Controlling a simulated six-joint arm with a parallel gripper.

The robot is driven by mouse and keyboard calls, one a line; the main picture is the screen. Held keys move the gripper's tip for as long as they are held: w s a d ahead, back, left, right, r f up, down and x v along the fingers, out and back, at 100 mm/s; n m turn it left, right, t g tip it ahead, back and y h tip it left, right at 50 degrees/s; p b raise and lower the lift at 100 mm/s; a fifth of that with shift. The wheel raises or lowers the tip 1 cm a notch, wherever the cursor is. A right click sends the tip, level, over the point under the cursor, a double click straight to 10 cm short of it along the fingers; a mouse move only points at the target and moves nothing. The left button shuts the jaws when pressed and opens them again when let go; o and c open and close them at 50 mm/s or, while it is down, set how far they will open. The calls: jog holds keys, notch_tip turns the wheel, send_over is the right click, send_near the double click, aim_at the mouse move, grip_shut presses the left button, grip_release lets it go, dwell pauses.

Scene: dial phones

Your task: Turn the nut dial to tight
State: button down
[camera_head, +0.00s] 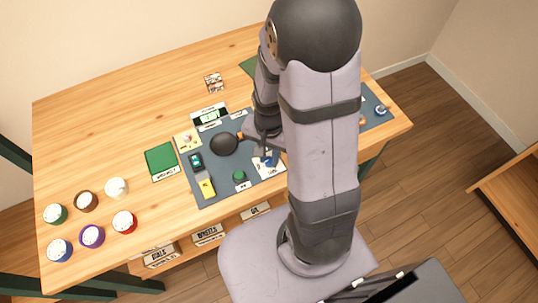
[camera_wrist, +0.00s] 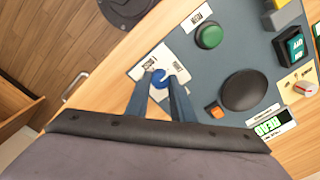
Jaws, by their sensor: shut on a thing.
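A blue dial (camera_wrist: 161,76) sits on a white printed plate (camera_wrist: 146,68) on the grey mat; its printing is too small to read. This looks like the nut dial, but I cannot confirm its name. My gripper (camera_wrist: 161,84) is shut on the blue dial, one finger on each side. The same plate shows in the head view (camera_head: 266,171), at the mat's front edge, with my gripper (camera_head: 269,157) over it. My fingers and arm cover part of the dial, and I cannot tell its setting.
A green button (camera_wrist: 208,36) stands beside the plate. A black dome (camera_wrist: 243,90), a small orange block (camera_wrist: 214,112) and a display (camera_wrist: 270,126) lie farther along the mat.

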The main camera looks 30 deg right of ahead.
aim_at(270, 161)
jog(key=c, duration=1.5)
grip_release()
jog(key=shift+c, duration=0.2)
jog(key=shift+r, duration=0.1)
jog(key=shift+r, duration=3.6)
jog(key=n, duration=0.3)
jog(key=shift+s+f, duration=0.1)
jog(key=shift+s, duration=0.2)
jog(key=s+a+r+n, duration=0.2)
jog(key=s+a+n, duration=0.2)
jog(key=n, duration=0.2)
jog(key=shift+s+a+n, duration=0.35)
jog(key=shift+s+n, duration=0.05)
